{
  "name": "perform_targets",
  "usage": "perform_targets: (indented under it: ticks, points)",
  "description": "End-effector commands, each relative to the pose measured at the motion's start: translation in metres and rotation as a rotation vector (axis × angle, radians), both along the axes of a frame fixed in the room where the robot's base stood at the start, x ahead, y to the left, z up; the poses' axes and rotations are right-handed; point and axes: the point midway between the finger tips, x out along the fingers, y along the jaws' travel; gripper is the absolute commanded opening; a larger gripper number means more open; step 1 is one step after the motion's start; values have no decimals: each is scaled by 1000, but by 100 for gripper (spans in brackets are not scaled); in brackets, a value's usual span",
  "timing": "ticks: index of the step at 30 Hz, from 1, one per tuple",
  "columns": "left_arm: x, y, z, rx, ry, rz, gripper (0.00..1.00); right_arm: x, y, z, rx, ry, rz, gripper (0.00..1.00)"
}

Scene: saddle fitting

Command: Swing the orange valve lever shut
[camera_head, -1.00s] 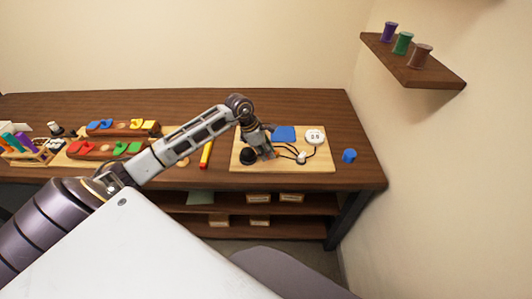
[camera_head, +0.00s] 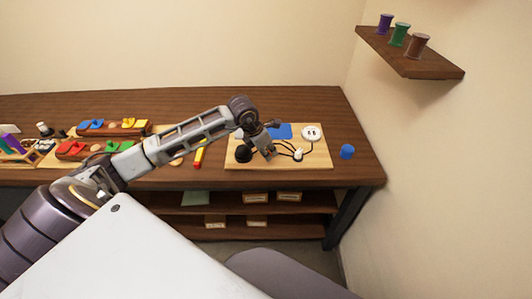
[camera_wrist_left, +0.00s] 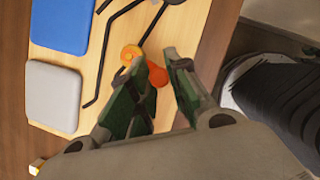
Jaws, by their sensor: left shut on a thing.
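The orange valve lever (camera_wrist_left: 157,74) shows in the left wrist view between the fingers of my left gripper (camera_wrist_left: 160,85), with its round orange hub (camera_wrist_left: 131,54) just beyond. My left gripper (camera_head: 268,154) is shut on the lever, low over the light wooden board (camera_head: 318,158). In the head view the gripper hides the lever. My right gripper is in neither view.
The board also carries a black round knob (camera_head: 243,154), a blue pad (camera_wrist_left: 62,24), a grey pad (camera_wrist_left: 53,95), a white round socket (camera_head: 312,133) and dark cables. A blue cylinder (camera_head: 347,152) stands right of the board. A red-and-yellow stick (camera_head: 199,153) lies left.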

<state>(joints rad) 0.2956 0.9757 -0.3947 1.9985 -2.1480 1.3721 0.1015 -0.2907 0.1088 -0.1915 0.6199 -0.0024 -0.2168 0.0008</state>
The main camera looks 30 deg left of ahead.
Motion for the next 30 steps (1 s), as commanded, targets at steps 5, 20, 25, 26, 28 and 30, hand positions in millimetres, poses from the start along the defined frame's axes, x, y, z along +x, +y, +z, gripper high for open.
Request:
perform_targets:
  ticks: [5,20,25,26,28,30]
  points:
    - [2,-5,0,0,-4,93,0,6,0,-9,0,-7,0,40]
    - [6,-13,1,-2,-5,251,0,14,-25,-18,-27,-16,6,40]
    - [6,-13,2,-2,-4,262,0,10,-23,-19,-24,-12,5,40]
    - [6,-13,2,-1,-5,262,0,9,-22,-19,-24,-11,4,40]
    - [6,-13,2,-1,-5,262,0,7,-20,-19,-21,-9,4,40]
    - [6,-13,2,-2,-4,262,0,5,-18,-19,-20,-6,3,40]
